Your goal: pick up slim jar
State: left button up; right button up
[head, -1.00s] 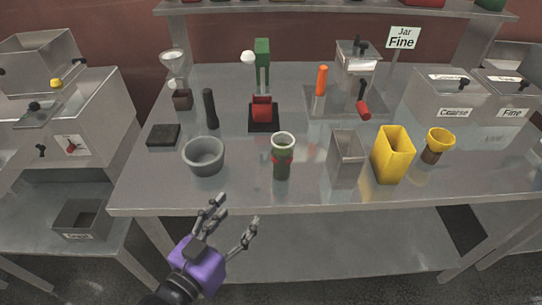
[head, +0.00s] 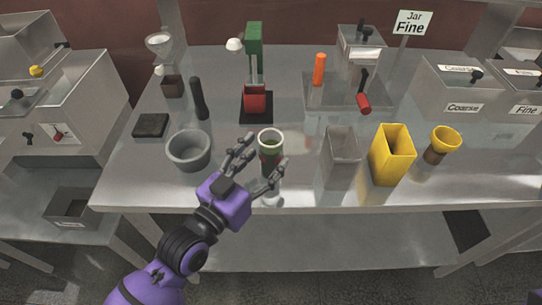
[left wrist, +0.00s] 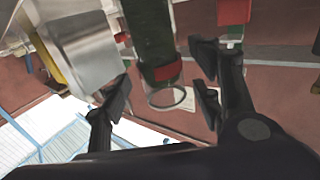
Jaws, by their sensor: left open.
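The slim jar (head: 270,148) is dark green with a red band and a pale rim. It stands upright near the front edge of the metal table (head: 300,196). My left gripper (head: 264,158) is open at the jar's near side, its fingers spread to either side of it; the lower part of the jar is partly hidden. In the left wrist view the jar (left wrist: 148,32) shows between the two open fingers (left wrist: 164,88), with no clear contact. My right gripper is not in view.
A grey bowl (head: 189,151) stands left of the gripper. A red and green device (head: 255,70) stands behind the jar.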

aim_at(264, 156)
pick_arm(q)
jog(key=x, duration=0.3)
jog(key=shift+w+r, duration=0.1)
jog(key=shift+w, duration=0.1)
jog(key=shift+s, duration=0.1)
jog(key=shift+c, duration=0.4)
jog(key=c, duration=1.1)
jog(key=shift+c, duration=0.9)
jog(key=shift+r, duration=0.15)
